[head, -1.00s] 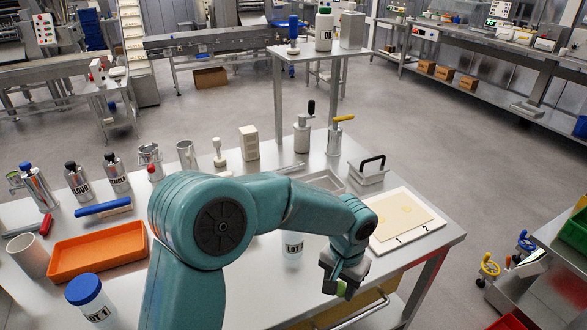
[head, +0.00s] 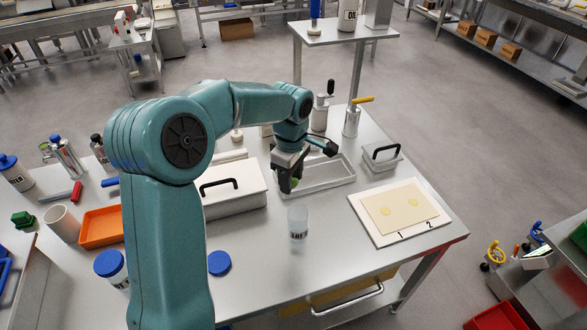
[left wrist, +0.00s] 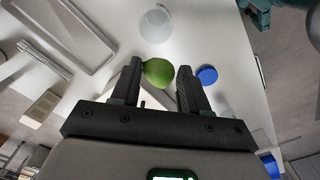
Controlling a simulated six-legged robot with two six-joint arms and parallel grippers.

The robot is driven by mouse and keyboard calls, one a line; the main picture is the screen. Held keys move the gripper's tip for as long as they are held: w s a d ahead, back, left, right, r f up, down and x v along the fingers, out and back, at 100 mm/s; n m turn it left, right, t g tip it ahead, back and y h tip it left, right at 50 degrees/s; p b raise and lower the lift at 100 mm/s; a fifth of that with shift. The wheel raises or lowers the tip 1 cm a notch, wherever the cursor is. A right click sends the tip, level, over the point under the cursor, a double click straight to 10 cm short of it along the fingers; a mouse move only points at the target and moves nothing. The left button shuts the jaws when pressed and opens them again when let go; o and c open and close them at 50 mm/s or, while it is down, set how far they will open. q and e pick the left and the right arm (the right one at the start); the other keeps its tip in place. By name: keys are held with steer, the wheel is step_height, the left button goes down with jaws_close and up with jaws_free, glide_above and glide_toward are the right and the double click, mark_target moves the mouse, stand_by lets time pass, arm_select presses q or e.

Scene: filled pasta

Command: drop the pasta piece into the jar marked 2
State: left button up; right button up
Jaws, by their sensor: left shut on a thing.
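My left gripper (head: 292,180) is shut on a green pasta piece (head: 296,184), above the table behind and slightly left of an open, clear jar (head: 298,222). In the left wrist view the green piece (left wrist: 158,72) sits between the fingers (left wrist: 160,88). The jar (left wrist: 155,25) shows beyond the fingertips there, apart from the piece. The jar's dark label is too small to read fully. Another jar with a blue lid (head: 108,263) stands at the left. The figures 1 and 2 are on a white board (head: 430,228) at the right. My right gripper is not in view.
A loose blue lid (head: 219,263) lies left of the open jar. A lidded metal box (head: 235,203) and an empty metal tray (head: 325,180) lie near my left gripper. An orange tray (head: 98,228) is at the left. The table's front right area (head: 345,255) is clear.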

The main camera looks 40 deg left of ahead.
arm_select(q)
step_height(320, 180, down, 6)
steer(key=b, duration=0.4)
steer(key=shift+w, duration=0.1)
steer(key=shift+r, duration=0.1)
steer(key=o, duration=0.9)
steer(key=shift+o, duration=0.9)
step_height(320, 180, up, 16)
steer(key=shift+r+p, duration=0.15)
steer(key=shift+p, duration=0.3)
